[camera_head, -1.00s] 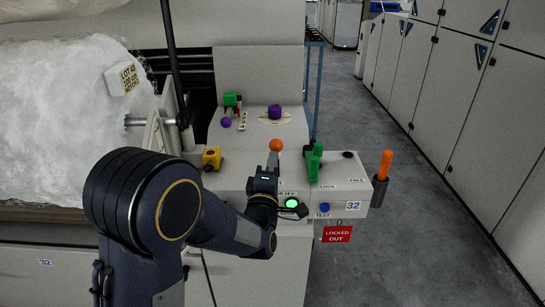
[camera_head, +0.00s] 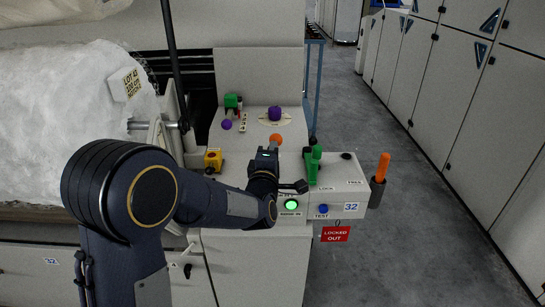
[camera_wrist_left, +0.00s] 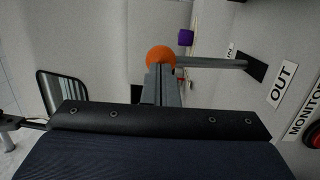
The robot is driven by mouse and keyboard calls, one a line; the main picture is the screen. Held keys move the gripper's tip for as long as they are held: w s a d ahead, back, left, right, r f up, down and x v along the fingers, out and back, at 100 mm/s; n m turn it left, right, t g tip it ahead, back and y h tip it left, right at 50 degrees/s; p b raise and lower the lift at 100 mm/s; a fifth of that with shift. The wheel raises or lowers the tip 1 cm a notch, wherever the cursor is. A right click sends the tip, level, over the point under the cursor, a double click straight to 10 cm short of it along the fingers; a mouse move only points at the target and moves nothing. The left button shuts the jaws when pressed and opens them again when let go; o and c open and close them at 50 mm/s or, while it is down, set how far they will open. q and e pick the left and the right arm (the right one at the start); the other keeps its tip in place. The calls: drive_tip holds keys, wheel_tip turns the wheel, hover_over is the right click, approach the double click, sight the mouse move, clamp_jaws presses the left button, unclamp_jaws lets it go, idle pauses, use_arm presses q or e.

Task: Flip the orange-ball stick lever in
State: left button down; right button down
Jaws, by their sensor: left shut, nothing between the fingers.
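The orange ball (camera_head: 276,139) tops the stick lever on the light grey control box. In the left wrist view the orange ball (camera_wrist_left: 160,57) is just past my fingertips, and the grey stick (camera_wrist_left: 215,62) runs from it to a dark slot beside an OUT label (camera_wrist_left: 283,84). My left gripper (camera_head: 268,154) is shut and empty, right at the ball on its near side. In the left wrist view the shut fingers (camera_wrist_left: 161,80) overlap the ball's lower edge; I cannot tell whether they touch. In the head view my gripper hides the stick.
A green lever (camera_head: 314,165) stands close to the right of my gripper. A yellow switch box (camera_head: 213,159) is to its left. A lit green button (camera_head: 291,205) and blue button (camera_head: 323,209) are on the front. An orange-handled tool (camera_head: 383,167) stands at the right end.

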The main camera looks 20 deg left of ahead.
use_arm(q)
drive_tip(key=w+a+r+n+g+h+p, duration=0.1)
drive_tip(key=w+a+r+g+p, duration=0.1)
drive_tip(key=w+g+p, duration=0.4)
drive_tip(key=w+a+p, duration=0.1)
drive_tip(key=w+p, duration=0.4)
drive_tip(key=p, duration=0.4)
drive_tip(key=shift+w+a, duration=0.15)
drive_tip(key=shift+a, duration=0.05)
drive_tip(key=shift+r, duration=0.15)
drive_tip(key=shift+a, duration=0.1)
